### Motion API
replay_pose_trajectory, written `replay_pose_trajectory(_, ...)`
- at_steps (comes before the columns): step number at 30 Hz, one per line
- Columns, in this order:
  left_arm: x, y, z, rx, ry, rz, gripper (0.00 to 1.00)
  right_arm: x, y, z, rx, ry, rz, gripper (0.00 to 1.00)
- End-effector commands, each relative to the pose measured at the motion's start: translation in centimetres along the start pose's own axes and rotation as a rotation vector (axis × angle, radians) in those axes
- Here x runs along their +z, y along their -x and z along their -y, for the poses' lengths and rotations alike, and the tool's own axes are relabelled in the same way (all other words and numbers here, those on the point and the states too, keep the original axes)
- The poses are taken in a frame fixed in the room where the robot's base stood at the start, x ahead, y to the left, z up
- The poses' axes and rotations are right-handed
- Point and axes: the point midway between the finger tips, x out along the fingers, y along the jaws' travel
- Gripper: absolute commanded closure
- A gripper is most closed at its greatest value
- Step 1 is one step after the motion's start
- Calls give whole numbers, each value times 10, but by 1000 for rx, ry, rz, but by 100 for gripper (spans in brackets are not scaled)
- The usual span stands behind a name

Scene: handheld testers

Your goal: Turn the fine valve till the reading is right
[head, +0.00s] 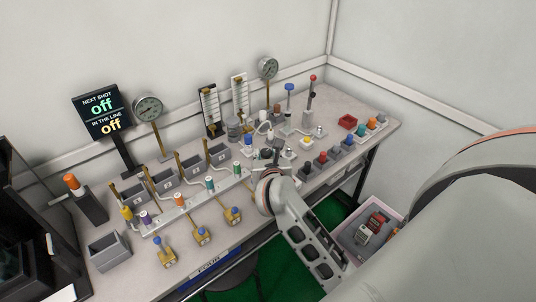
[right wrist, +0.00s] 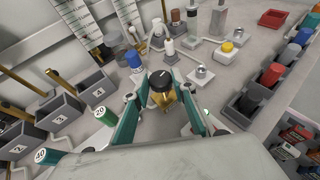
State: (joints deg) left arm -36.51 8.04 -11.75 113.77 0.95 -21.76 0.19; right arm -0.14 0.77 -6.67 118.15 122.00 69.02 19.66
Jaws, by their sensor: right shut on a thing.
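The fine valve seems to be the black round knob (right wrist: 160,80) with a pale pointer line, on a brass body (right wrist: 163,98), in the right wrist view. My right gripper (right wrist: 160,92) is shut on it, a teal finger on either side. In the head view my right gripper (head: 270,162) is over the middle of the bench and mostly hides the valve. A round dial gauge (head: 148,108) stands at the left back, another (head: 268,68) further right; their needles are too small to read. The dark display (head: 101,113) says "off" on both lines. My left gripper is not in view.
Two upright scales (head: 240,94) stand behind. A yellow-topped block (right wrist: 228,47) and a silver knob (right wrist: 201,75) sit close right of the gripper. A crate (head: 343,238) is at lower right.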

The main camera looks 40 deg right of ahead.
Motion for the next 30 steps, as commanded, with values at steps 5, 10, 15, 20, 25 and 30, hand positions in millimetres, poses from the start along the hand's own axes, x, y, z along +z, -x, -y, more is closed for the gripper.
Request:
replay_pose_trajectory(5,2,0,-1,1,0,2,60,-1,0,-2,-68,-30,-3,96)
replay_pose_trajectory(10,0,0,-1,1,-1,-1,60,0,0,-2,-89,-36,0,96)
replay_pose_trajectory(15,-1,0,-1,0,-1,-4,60,0,0,-2,-89,-36,0,96)
replay_pose_trajectory(20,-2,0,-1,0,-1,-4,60,0,0,-2,-88,-36,0,57)
replay_pose_trajectory(25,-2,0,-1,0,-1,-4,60,0,0,-2,-87,-36,0,57)
replay_pose_trajectory(30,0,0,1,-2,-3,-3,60,0,2,-2,-87,-36,0,57)
